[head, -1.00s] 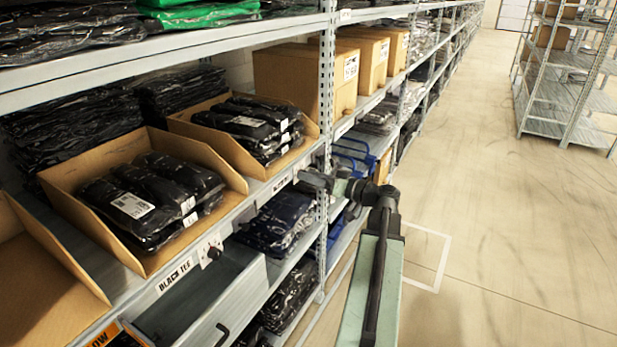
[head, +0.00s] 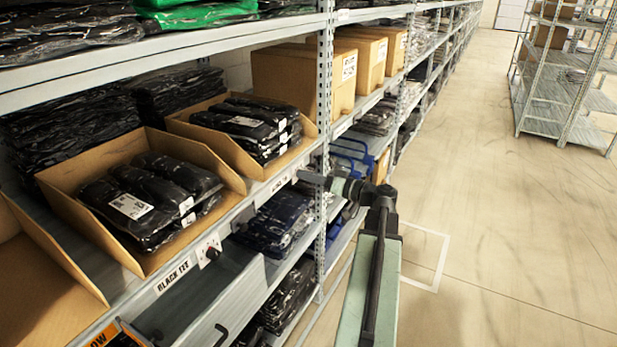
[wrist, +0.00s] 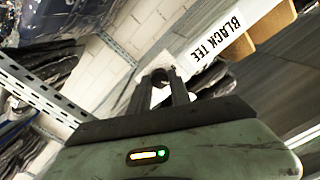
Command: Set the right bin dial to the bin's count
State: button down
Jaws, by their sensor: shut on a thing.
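The right bin (head: 220,148) is an open cardboard box on the shelf, holding several black bagged garments (head: 250,122). My gripper (head: 308,178) is at the shelf edge just right of that label. In the wrist view, my gripper (wrist: 165,85) has its fingers closed around a small dark knob, the right bin dial (wrist: 157,77), on a white plate. The dial's pointer and numbers cannot be read.
The left bin (head: 115,240) holds black bagged garments, with another dial (head: 208,253) on the shelf edge below it. An open grey drawer (head: 225,300) juts out under that dial. A shelf upright (head: 324,120) stands close beside my gripper. The aisle floor (head: 510,220) is clear.

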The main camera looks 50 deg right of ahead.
jog(key=shift+m, duration=7)
jog(key=c, duration=1.2)
grip_release()
jog(key=v, duration=0.8)
